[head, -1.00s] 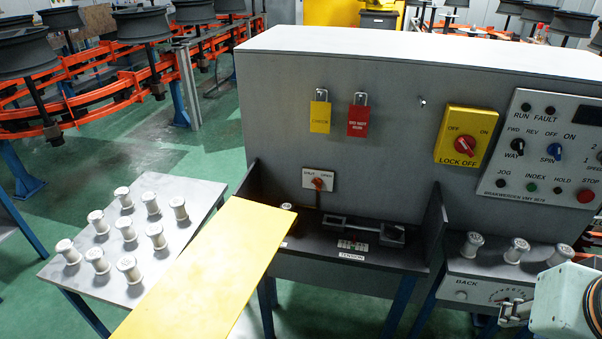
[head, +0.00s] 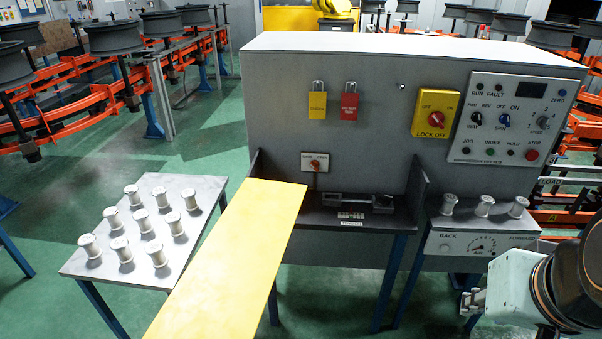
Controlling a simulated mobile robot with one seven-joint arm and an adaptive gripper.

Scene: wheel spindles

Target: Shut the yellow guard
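The yellow guard (head: 232,262) is a long flat panel standing open. It reaches from the left side of the machine's bay out toward me, past the bottom edge of the picture. The bay (head: 350,216) behind it is uncovered, with a dark metal fixture on its floor. My gripper (head: 472,302) is at the lower right, in front of the right-hand shelf and well apart from the guard. Its fingers are small and partly hidden by the wrist, so I cannot tell whether they are open or shut.
A grey table (head: 100,262) with several white spools stands left of the guard. More spools (head: 484,205) stand on the right shelf above a gauge. The control panel (head: 512,118), yellow lock-off switch (head: 435,114), yellow padlock tag (head: 317,104) and red padlock tag (head: 348,106) are on the machine's face.

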